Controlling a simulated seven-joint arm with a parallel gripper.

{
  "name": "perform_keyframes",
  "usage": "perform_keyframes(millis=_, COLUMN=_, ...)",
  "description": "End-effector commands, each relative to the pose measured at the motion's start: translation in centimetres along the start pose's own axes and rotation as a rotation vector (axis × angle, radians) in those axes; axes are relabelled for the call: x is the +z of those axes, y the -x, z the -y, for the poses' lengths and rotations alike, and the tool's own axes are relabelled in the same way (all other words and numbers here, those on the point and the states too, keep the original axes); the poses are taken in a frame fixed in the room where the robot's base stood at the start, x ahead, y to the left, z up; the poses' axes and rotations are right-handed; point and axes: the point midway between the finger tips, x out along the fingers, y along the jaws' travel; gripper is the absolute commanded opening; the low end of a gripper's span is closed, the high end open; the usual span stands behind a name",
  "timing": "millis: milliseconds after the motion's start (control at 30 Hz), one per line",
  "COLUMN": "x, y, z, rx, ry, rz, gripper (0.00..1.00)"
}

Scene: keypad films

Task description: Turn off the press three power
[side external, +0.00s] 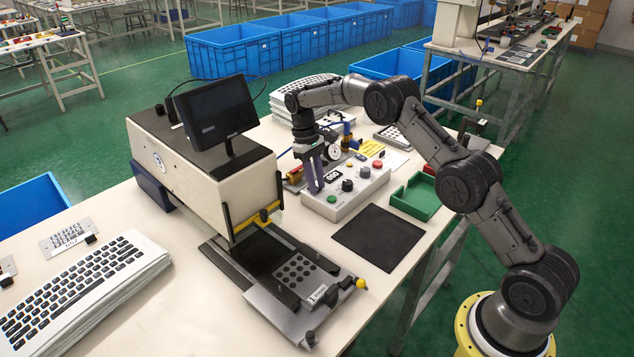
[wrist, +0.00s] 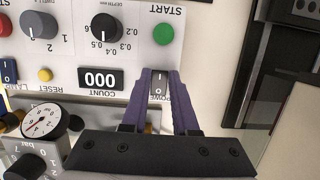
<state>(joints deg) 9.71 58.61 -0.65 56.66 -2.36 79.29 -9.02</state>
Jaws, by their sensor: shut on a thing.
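The press control box (side external: 345,203) is a light grey panel on the bench, with a green button, a red button, dark knobs and a counter. In the side view my gripper (side external: 315,190) points down at the box's left part, and the switch cannot be made out there. I cannot read a press number.
The green START button (wrist: 163,34), the counter (wrist: 100,78) and the depth knob (wrist: 104,27) lie close to the fingers. A pressure gauge (wrist: 42,120) stands near the wrist. The press with its monitor (side external: 215,112) is left of the arm; a green tray (side external: 415,197) is right.

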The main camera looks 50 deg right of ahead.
Motion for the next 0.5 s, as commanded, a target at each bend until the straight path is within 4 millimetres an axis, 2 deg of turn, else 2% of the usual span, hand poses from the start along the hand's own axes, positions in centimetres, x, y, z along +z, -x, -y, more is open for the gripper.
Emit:
perform_keyframes(millis=367, x=-0.09, y=0.02, z=0.03, rx=0.001, ry=-0.001, rz=0.013, gripper=0.0)
perform_keyframes(millis=400, x=-0.09, y=0.03, z=0.03, rx=0.001, ry=-0.001, rz=0.012, gripper=0.29)
perform_keyframes(millis=500, x=-0.08, y=0.04, z=0.02, rx=0.001, ry=-0.001, rz=0.012, gripper=0.47)
